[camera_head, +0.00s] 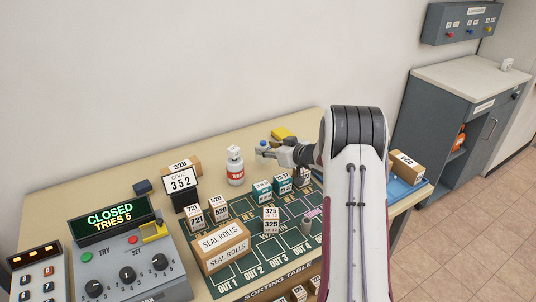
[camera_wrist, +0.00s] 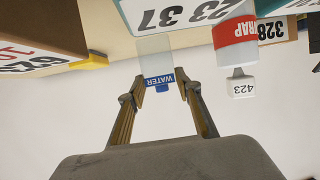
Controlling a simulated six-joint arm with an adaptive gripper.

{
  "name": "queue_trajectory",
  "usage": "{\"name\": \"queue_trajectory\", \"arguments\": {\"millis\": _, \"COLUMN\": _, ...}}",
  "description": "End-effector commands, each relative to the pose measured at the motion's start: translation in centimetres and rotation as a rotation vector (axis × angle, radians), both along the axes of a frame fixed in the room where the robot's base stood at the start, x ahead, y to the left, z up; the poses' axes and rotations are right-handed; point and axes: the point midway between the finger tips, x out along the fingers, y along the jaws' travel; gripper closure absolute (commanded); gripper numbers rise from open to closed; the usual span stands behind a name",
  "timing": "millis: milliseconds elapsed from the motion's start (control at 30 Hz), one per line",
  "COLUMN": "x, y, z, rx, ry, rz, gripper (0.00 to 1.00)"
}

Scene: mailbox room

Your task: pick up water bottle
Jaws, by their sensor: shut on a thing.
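The water bottle (camera_wrist: 156,50) is clear, with a blue label reading WATER (camera_wrist: 160,79); it shows upside down in the wrist view. My gripper (camera_wrist: 158,90) has its two fingers on either side of the bottle at the label and is shut on it. In the head view my gripper (camera_head: 272,152) is over the back of the table, and only a small bluish part of the bottle (camera_head: 263,147) shows at its tip. I cannot tell whether the bottle's base touches the table.
A white bottle with a red band (camera_head: 235,168) stands just left of my gripper. Small numbered boxes (camera_head: 262,189) stand in front on the green sorting mat (camera_head: 255,250). A yellow object (camera_head: 283,134) lies behind.

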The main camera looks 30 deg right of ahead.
Motion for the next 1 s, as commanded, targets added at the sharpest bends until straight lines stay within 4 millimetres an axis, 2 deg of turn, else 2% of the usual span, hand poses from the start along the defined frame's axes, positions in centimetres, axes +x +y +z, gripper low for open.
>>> {"name": "queue_trajectory", "arguments": {"millis": 300, "x": 0.0, "y": 0.0, "z": 4.8, "rx": -0.002, "ry": -0.002, "rz": 0.000, "gripper": 0.81}}
{"name": "queue_trajectory", "arguments": {"millis": 500, "x": 0.0, "y": 0.0, "z": 6.7, "rx": -0.001, "ry": -0.001, "rz": -0.001, "gripper": 0.81}}
{"name": "queue_trajectory", "arguments": {"millis": 1000, "x": 0.0, "y": 0.0, "z": 7.2, "rx": 0.000, "ry": 0.000, "rz": 0.000, "gripper": 0.81}}
